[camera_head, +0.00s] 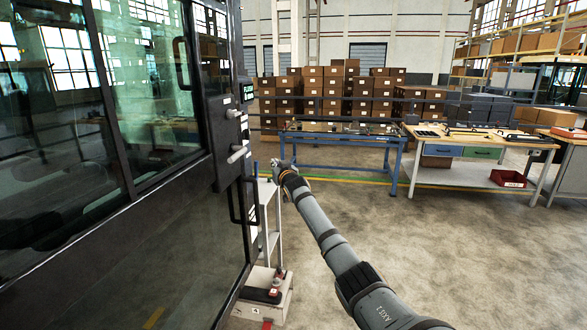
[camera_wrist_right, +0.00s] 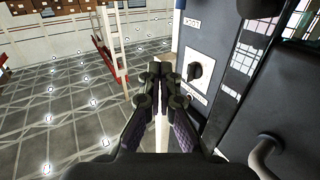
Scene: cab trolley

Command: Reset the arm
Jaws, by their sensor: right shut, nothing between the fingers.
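My right arm (camera_head: 335,245) reaches from the lower right of the head view toward the dark cab (camera_head: 190,220) on the left. My right gripper (camera_head: 280,167) is at its far end, close to the cab's edge. In the right wrist view the right gripper (camera_wrist_right: 160,72) has its fingertips together, with nothing between them. A panel with a black rotary knob (camera_wrist_right: 195,71) stands just right of the fingers, apart from them as far as I can see. My left gripper is not in view.
The cab carries light knobs (camera_head: 236,152) and a black door handle (camera_head: 182,63). A pale trolley (camera_head: 265,292) stands at its foot. A blue-framed table (camera_head: 340,140), a workbench (camera_head: 480,140) and stacked boxes (camera_head: 335,95) are behind. The floor on the right is clear.

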